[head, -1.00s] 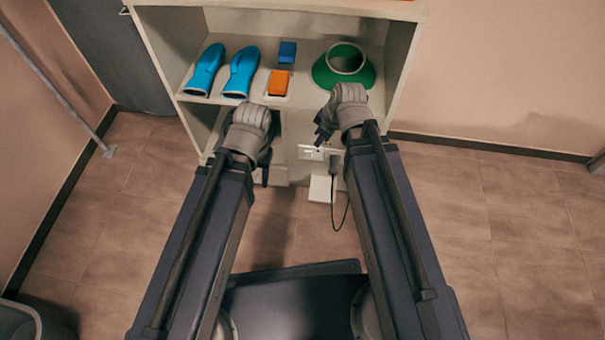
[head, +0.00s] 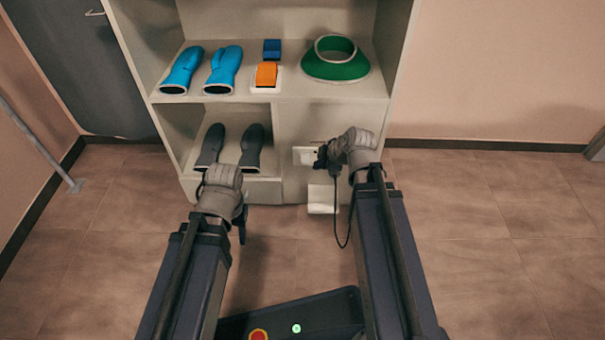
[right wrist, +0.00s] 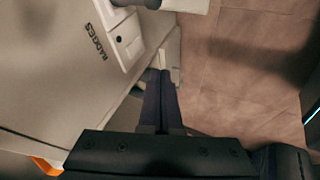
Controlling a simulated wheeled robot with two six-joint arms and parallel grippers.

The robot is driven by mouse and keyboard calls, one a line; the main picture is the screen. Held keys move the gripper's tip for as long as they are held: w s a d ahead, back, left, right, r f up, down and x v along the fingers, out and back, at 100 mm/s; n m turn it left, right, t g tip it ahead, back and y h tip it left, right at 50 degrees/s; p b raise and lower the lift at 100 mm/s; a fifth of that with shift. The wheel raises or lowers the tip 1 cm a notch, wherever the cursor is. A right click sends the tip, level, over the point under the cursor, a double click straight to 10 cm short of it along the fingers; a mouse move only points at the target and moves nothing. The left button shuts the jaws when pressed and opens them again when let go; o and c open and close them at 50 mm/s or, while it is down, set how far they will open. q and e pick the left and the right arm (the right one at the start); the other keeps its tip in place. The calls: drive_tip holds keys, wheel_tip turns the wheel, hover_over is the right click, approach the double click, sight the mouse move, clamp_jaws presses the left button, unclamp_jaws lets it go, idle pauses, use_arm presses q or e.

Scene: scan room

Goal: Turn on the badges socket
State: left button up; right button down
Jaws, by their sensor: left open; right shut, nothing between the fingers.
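The badges socket (head: 303,156) is a white plate on the lower right front of the cabinet. In the right wrist view the socket plate (right wrist: 126,38) carries a small switch and a dark dot, beside the printed word BADGES (right wrist: 95,42). My right gripper (head: 322,157) is beside the socket's right side in the head view and partly covers it. In the right wrist view its fingers (right wrist: 161,98) are shut and empty, below the plate; contact cannot be told. My left gripper (head: 239,224) is open and empty, low in front of the cabinet's left part.
The cabinet shelf (head: 215,103) holds blue mitts (head: 223,70), a blue block (head: 271,49), an orange block (head: 266,74) and a green collar (head: 335,62).

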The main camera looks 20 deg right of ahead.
sight(304, 159)
drive_tip(key=shift+f, duration=0.2)
drive_tip(key=shift+w+f, duration=0.1)
drive_tip(key=shift+f, duration=0.05)
drive_tip(key=w+a+f+b, duration=0.1)
drive_tip(key=w+f+b, duration=0.7)
drive_tip(key=w, duration=0.1)
drive_tip(key=shift+f+b, duration=0.2)
drive_tip(key=shift+b, duration=0.15)
idle(0.3)
drive_tip(key=shift+w+f, duration=0.1)
drive_tip(key=shift+w, duration=0.1)
idle(0.3)
